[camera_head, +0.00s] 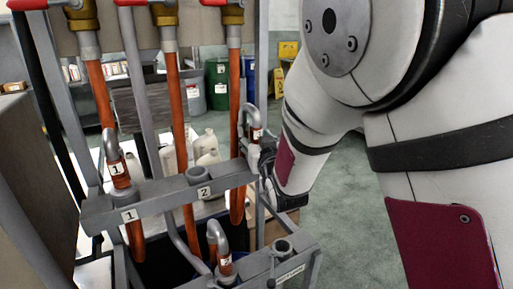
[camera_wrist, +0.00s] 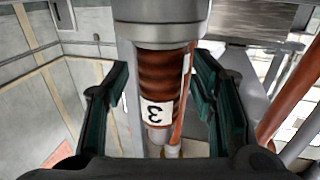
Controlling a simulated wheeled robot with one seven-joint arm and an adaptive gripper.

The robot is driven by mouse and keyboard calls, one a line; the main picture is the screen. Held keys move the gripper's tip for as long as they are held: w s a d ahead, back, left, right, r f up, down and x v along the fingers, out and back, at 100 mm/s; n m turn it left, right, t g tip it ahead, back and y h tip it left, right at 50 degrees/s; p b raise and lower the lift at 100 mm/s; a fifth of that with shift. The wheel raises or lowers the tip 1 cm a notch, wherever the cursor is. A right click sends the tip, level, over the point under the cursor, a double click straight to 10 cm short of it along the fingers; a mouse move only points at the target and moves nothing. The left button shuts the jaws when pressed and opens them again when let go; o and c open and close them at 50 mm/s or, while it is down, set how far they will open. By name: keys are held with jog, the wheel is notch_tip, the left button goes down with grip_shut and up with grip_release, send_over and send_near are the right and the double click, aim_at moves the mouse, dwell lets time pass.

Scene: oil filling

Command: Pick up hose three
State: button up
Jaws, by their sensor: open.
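Hose three has a label with a 3, which reads upside down in the wrist view (camera_wrist: 157,112). Its brown ribbed part shows there below a grey metal cylinder. In the head view, hose three's curved grey nozzle (camera_head: 249,112) stands at the right end of the rack bar. My gripper (camera_wrist: 163,88) is open, with dark green-padded fingers on either side of the hose. A gap shows at the left finger; whether the right finger touches the hose I cannot tell.
Hose one (camera_head: 116,170) stands in the left slot of the grey rack bar (camera_head: 155,205). Slot two (camera_head: 200,178) is empty. Another curved nozzle (camera_head: 218,240) rests lower, beside a lower holder (camera_head: 283,250). Orange hoses hang close by. Green floor (camera_head: 345,215) is clear at right.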

aim_at(256, 112)
jog(key=shift+c, duration=0.6)
grip_shut()
notch_tip(256, 112, up, 10)
jog(key=shift+r, duration=0.1)
